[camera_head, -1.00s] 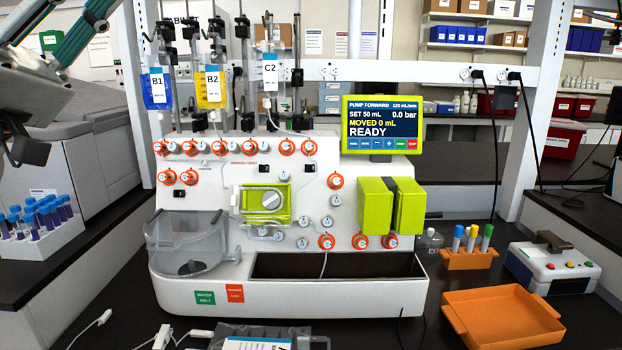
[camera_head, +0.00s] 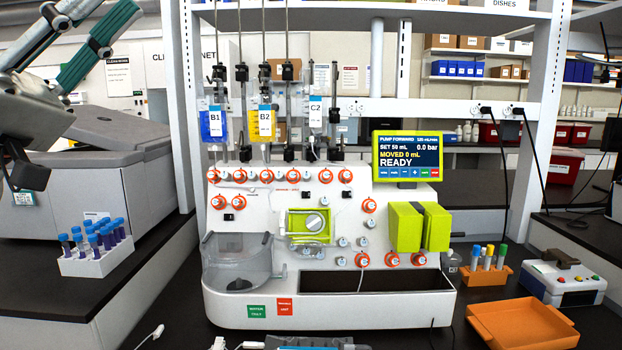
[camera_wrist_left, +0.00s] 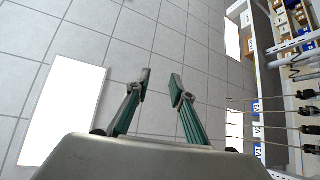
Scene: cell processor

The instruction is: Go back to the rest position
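My left gripper (camera_head: 118,10) is raised at the upper left of the head view, its dark green fingers pointing up and right. In the left wrist view the two fingertips (camera_wrist_left: 161,84) stand apart with nothing between them. Ceiling panels fill much of that view behind them. My right gripper is in neither view. The white cell processor (camera_head: 340,308) stands on the dark bench in front of me, and its screen (camera_head: 408,156) reads READY. My left gripper is well clear of it.
A white rack (camera_head: 92,266) of blue-capped tubes sits at left. An orange tray (camera_head: 522,325), an orange tube rack (camera_head: 487,276) and a white device with buttons (camera_head: 562,283) stand at right. Shelf posts and bag poles rise behind the processor. Cables lie at the front edge.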

